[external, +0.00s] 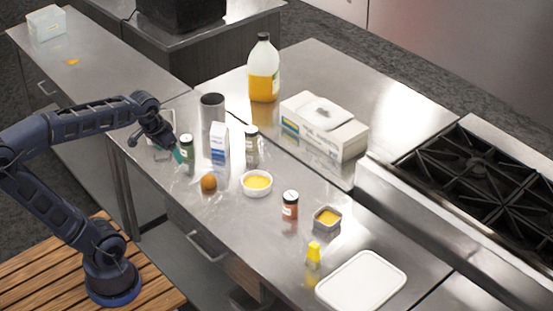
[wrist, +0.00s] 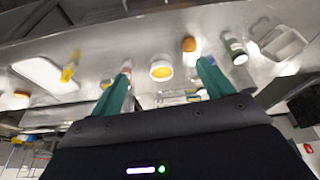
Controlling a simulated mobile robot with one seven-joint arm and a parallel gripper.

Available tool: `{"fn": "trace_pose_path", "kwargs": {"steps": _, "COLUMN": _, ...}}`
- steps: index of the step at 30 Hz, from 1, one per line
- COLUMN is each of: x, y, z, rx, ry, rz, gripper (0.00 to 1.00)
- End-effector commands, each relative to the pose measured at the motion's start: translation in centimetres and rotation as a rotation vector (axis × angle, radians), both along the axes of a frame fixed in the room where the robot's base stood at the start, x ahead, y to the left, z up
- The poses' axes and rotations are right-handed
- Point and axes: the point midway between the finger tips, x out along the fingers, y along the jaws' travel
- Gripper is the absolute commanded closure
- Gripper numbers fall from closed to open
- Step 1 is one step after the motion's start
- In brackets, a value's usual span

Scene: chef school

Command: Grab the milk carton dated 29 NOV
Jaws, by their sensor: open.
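A small white and blue milk carton (external: 220,146) stands upright on the steel counter in the external view. Its date is too small to read. I see only one such carton there. My gripper (external: 178,155) is to the left of the carton, apart from it, close to a jar with a green band (external: 187,142). In the wrist view my gripper (wrist: 163,69) shows two teal fingers spread wide. Nothing is clearly held between them. I cannot make out the carton for sure in the wrist view.
A metal cylinder (external: 212,110) stands behind the carton, a dark-lidded jar (external: 251,146) to its right. A brown ball (external: 209,182) and white bowl (external: 247,190) are in front. A large jug (external: 263,62), box (external: 340,140) and stove (external: 480,180) are farther off.

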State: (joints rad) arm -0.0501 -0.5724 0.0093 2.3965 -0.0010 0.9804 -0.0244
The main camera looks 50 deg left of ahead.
Motion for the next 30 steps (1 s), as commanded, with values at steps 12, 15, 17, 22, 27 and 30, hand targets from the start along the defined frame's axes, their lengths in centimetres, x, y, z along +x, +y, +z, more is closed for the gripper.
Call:
{"fn": "trace_pose_path", "kwargs": {"steps": 12, "x": 10.8, "y": 4.2, "z": 1.4, "rx": -0.023, "ry": 0.093, "rz": 0.119, "gripper": 0.2}}
{"fn": "trace_pose_path", "kwargs": {"steps": 15, "x": 13.3, "y": 5.5, "z": 1.2, "rx": -0.029, "ry": 0.115, "rz": 0.148, "gripper": 0.2}}
{"fn": "trace_pose_path", "kwargs": {"steps": 17, "x": 14.9, "y": 6.3, "z": 1.0, "rx": -0.033, "ry": 0.128, "rz": 0.165, "gripper": 0.2}}
{"fn": "trace_pose_path", "kwargs": {"steps": 22, "x": 19.2, "y": 8.8, "z": 0.1, "rx": -0.042, "ry": 0.162, "rz": 0.213, "gripper": 0.2}}
{"fn": "trace_pose_path", "kwargs": {"steps": 27, "x": 23.3, "y": 11.6, "z": -1.4, "rx": -0.052, "ry": 0.2, "rz": 0.261, "gripper": 0.2}}
{"fn": "trace_pose_path", "kwargs": {"steps": 30, "x": 25.6, "y": 13.4, "z": -2.6, "rx": -0.057, "ry": 0.22, "rz": 0.29, "gripper": 0.2}}
